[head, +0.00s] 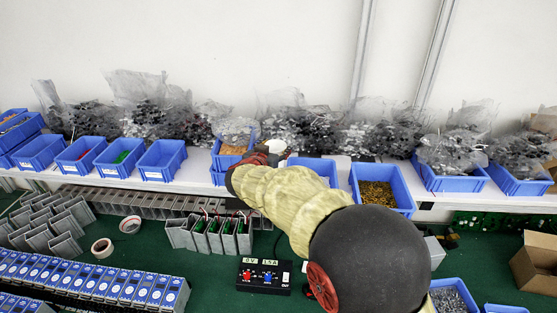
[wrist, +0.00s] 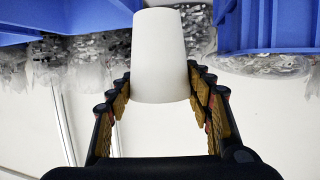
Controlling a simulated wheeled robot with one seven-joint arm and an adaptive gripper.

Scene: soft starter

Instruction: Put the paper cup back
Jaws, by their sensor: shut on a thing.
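A white paper cup (wrist: 158,55) is between the fingers of my gripper (wrist: 158,92) in the wrist view. The fingers press on the cup from both sides, and my gripper is shut on it. In the head view a small white part of the cup (head: 277,146) shows beyond my gripper (head: 272,155), by the shelf with the blue bins. My own arm hides most of the gripper and the cup there. I cannot tell whether the cup touches the shelf.
Blue bins line the white shelf (head: 335,183), including an empty one (head: 161,160) and one with brass-coloured parts (head: 380,188). Bags of dark parts (head: 150,105) stand behind. Below, the green table (head: 180,262) holds a black control box (head: 264,275) and tape rolls (head: 102,247).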

